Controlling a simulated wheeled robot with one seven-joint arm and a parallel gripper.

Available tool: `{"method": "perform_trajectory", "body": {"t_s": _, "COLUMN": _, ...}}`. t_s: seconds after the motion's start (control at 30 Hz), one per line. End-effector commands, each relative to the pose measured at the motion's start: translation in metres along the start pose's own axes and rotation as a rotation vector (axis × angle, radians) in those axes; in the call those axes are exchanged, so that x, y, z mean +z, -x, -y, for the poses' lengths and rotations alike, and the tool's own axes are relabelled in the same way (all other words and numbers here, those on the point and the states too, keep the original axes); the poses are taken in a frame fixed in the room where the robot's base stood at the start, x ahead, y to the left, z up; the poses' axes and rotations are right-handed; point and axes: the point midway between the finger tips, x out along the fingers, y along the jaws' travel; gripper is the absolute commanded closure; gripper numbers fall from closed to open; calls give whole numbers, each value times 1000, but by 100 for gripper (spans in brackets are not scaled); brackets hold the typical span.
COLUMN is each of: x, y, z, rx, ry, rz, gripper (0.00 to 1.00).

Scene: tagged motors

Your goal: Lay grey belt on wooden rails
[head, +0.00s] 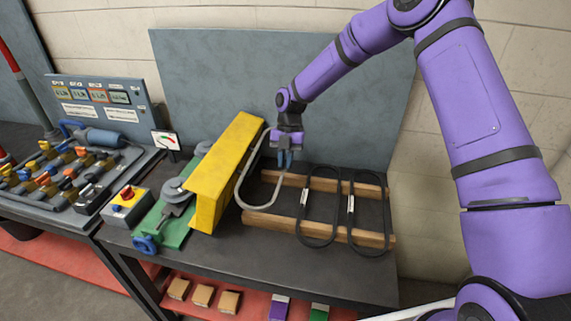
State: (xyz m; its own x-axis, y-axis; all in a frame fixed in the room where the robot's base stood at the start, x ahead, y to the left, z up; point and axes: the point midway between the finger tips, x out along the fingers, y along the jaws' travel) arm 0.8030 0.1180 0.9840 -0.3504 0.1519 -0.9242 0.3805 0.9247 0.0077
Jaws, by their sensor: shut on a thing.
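The grey belt (241,186) is a long light-grey loop. It stands at a tilt at the left end of the wooden rails, close beside the yellow guard. My gripper (285,160) is shut on the grey belt near its upper right side. The wooden rails are two parallel bars, a rear one (325,185) and a front one (282,222), on the dark bench top. The lower end of the grey belt is near the left end of the front rail; I cannot tell whether it touches.
Two black belts, one in the middle (303,213) and one at the right (351,215), lie across the rails. The yellow guard (220,170) stands left of the rails, by a green base (175,222). A grey panel (215,70) stands behind the bench.

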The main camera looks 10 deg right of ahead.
Motion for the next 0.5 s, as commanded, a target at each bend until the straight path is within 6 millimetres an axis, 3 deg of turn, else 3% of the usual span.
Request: {"method": "perform_trajectory", "body": {"t_s": 0.5, "x": 8, "y": -20, "z": 1, "rx": -3, "ry": -1, "rz": -1, "gripper": 100}}
